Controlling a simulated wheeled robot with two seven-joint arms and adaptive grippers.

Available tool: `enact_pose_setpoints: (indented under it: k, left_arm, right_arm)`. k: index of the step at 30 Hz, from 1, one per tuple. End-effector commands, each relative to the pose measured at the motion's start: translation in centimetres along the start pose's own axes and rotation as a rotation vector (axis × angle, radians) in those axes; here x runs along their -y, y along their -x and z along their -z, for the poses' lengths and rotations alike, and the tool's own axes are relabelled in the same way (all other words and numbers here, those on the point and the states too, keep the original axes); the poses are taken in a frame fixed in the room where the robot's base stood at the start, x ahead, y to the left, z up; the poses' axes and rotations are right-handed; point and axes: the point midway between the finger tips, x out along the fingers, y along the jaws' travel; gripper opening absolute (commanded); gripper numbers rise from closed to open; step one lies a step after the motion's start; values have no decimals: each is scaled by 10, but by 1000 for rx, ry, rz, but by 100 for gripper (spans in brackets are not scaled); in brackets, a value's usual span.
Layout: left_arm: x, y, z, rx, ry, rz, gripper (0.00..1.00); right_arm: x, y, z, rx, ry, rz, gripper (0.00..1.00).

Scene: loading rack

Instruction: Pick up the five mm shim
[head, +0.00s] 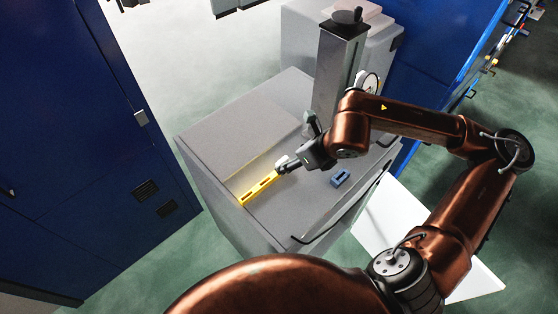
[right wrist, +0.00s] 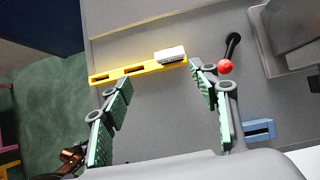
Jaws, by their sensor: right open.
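A yellow slotted holder (head: 257,189) lies on the grey cabinet top, and it also shows in the right wrist view (right wrist: 112,76). A small white block (right wrist: 171,54) sits at the holder's right end in the right wrist view. A blue block (head: 340,178) lies apart on the cabinet top, also seen in the right wrist view (right wrist: 259,130). I see no readable marking that tells which piece is the five mm shim. My right gripper (right wrist: 160,76) is open and empty, its fingertips close to the holder and white block. My left gripper is not in view.
A grey column (head: 336,75) stands on the cabinet behind my right gripper. A black lever with a red knob (right wrist: 226,67) is just right of the right finger. Blue cabinets (head: 75,110) stand on the left. The grey top's left part (head: 235,125) is clear.

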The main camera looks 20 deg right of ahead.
Motion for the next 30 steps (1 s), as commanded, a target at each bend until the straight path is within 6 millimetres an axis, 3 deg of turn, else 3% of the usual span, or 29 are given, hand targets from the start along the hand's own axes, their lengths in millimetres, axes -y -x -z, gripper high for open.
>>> enact_pose_setpoints:
  k: [3, 19, 30]
  left_arm:
    - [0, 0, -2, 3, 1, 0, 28]
    - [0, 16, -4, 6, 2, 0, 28]
    - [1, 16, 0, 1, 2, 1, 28]
  right_arm:
    - [14, -4, 0, -6, 1, 48, 55]
    - [16, -68, -5, -8, 0, 44, 55]
    - [17, -76, -4, -7, 2, 45, 52]
